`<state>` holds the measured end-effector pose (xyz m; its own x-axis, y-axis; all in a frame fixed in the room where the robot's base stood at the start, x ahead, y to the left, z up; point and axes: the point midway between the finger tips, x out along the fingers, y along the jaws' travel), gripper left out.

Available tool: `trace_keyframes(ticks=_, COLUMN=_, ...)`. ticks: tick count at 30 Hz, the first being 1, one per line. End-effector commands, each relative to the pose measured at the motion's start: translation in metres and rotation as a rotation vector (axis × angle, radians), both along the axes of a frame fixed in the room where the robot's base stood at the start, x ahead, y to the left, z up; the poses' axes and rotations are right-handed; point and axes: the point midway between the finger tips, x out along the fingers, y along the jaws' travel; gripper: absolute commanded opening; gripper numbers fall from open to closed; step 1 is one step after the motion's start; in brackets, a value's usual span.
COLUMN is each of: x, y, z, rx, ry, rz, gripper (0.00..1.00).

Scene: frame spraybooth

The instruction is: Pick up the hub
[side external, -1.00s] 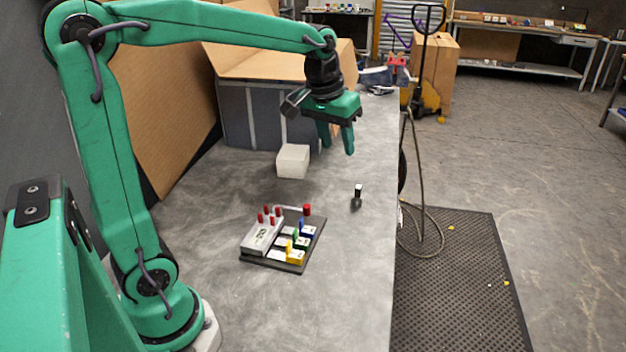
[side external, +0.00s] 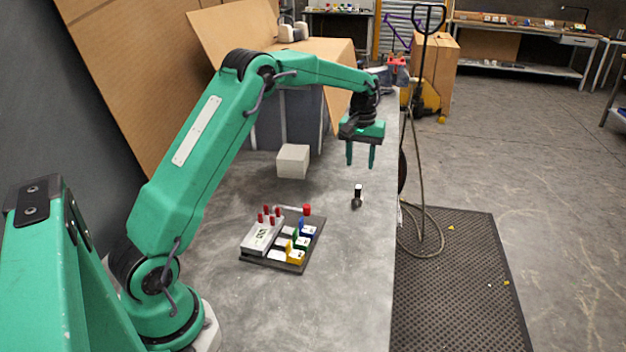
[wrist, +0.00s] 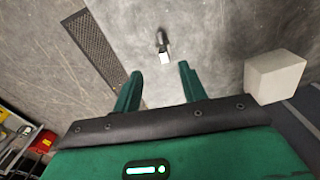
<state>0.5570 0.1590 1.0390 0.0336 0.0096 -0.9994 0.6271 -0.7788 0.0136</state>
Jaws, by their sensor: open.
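The hub, a small dark piece with a white block-like end (side external: 357,197), stands on the grey table near its right edge. In the wrist view the hub (wrist: 163,46) lies just beyond the fingertips, roughly in line with the gap between them. My gripper (side external: 360,166) is open and empty, pointing down above the table and behind the hub in the side view. Its two green fingers (wrist: 160,72) also show apart in the wrist view, with nothing between them.
A pale block (side external: 293,161) stands left of the gripper; it is at the right in the wrist view (wrist: 274,77). A dark board (side external: 283,262) with a grey device and coloured connectors lies nearer. Cardboard (side external: 140,90) leans at the left. The table around the hub is clear.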

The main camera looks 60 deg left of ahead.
Motion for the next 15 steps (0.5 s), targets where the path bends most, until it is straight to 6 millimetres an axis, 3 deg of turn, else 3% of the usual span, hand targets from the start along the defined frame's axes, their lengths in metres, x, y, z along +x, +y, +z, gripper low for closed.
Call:
trace_keyframes(ticks=6, x=0.011, y=0.015, z=-0.028, rx=-0.009, ry=0.030, rz=0.045, gripper=0.42)
trace_keyframes(ticks=15, x=0.013, y=0.017, z=-0.035, rx=-0.011, ry=0.035, rz=0.053, gripper=0.42)
